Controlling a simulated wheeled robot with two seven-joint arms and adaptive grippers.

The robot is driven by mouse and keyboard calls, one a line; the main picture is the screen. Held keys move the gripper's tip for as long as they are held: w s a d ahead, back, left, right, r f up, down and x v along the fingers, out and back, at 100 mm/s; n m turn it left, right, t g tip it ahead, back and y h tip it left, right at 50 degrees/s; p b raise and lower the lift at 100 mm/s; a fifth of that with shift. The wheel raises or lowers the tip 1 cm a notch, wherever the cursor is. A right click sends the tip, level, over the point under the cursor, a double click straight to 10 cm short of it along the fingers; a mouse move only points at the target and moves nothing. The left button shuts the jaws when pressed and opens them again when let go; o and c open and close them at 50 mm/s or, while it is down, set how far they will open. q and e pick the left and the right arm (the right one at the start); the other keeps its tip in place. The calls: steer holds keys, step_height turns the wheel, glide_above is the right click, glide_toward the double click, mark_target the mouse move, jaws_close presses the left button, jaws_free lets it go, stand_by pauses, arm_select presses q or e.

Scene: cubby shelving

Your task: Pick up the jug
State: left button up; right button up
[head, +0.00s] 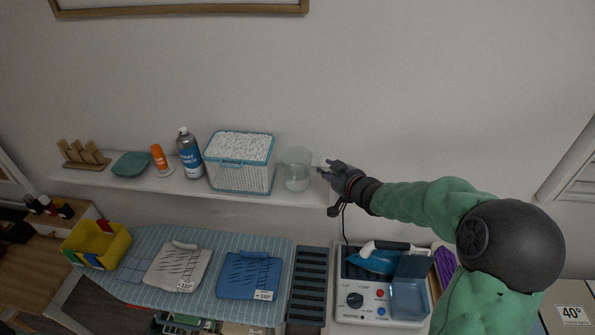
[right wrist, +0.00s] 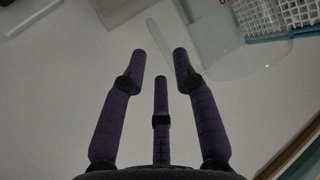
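The jug (head: 296,172) is clear and see-through. It stands upright at the right part of the white wall shelf, right of the blue-rimmed basket. In the right wrist view the jug (right wrist: 245,45) is at the upper right, and a pale strip that looks like its handle lies just beyond the fingertips. My right gripper (head: 324,170) is just right of the jug, its fingers pointing left towards it. In the right wrist view its dark fingers (right wrist: 160,60) are spread and empty. I cannot see contact with the jug. My left gripper is not in view.
The basket (head: 241,180) of white pellets stands close left of the jug. A spray can (head: 189,155), an orange-capped bottle (head: 159,160), a green dish (head: 131,165) and a wooden rack (head: 83,155) stand further left. Below are an ironing board (head: 215,310) and an iron station (head: 352,317).

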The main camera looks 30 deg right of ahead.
mark_target(320, 164)
steer(key=x, duration=0.5)
steer(key=shift+w, duration=0.35)
steer(key=shift+c, duration=0.3)
jaws_close()
